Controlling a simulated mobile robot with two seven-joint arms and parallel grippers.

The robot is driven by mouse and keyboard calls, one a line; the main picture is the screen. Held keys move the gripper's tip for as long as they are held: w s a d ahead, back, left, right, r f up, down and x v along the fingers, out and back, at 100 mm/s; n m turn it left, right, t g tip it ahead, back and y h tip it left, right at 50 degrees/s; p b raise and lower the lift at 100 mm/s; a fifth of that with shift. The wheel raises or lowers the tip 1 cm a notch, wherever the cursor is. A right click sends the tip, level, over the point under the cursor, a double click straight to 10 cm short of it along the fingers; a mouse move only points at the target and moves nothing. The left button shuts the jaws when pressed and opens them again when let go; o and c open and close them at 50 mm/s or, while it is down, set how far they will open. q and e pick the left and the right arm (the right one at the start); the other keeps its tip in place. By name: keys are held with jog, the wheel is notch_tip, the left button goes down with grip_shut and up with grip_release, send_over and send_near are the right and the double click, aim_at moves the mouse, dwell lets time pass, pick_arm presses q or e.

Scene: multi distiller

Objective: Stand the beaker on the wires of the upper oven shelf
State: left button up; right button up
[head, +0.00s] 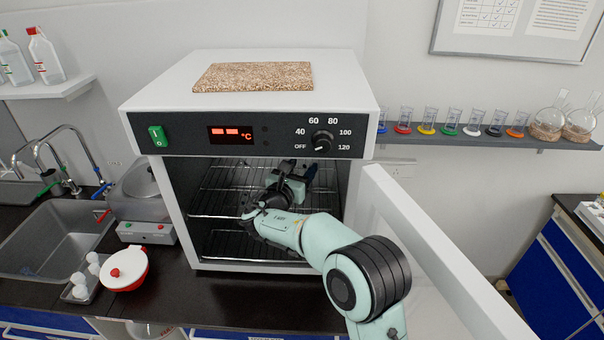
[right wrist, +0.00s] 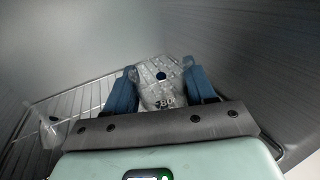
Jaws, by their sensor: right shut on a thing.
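The oven (head: 190,125) stands open on the bench. My right arm reaches in through its front, with the right gripper (head: 297,180) inside at about the upper shelf's height. In the right wrist view the blue fingers of this gripper (right wrist: 163,82) are shut on the clear glass beaker (right wrist: 160,94), one on each side. The beaker shows dark print. The upper wire shelf (head: 222,178) shows left of the gripper; wires also show in the right wrist view (right wrist: 80,102). Whether the beaker touches the wires is hidden. My left gripper is not in view.
The oven door (head: 420,235) stands open to the right, close to my arm. A lower wire shelf (head: 235,243) lies below. A cork-like board (head: 253,77) lies on the oven top. A red and white pot (head: 126,268) stands left on the bench.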

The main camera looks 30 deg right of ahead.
jog(key=shift+w+d, duration=0.3)
jog(key=shift+w, duration=0.05)
jog(key=shift+d+f, duration=0.1)
jog(key=shift+f, duration=0.2)
jog(key=f, duration=0.2)
jog(key=shift+s+f, duration=0.2)
jog(key=shift+f, duration=0.2)
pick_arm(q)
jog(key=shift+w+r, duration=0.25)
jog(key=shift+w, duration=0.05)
pick_arm(e)
jog(key=shift+w+f, duration=0.1)
jog(key=shift+f, duration=0.15)
jog(key=o, duration=0.7)
jog(key=shift+f, duration=0.1)
jog(key=o, duration=0.4)
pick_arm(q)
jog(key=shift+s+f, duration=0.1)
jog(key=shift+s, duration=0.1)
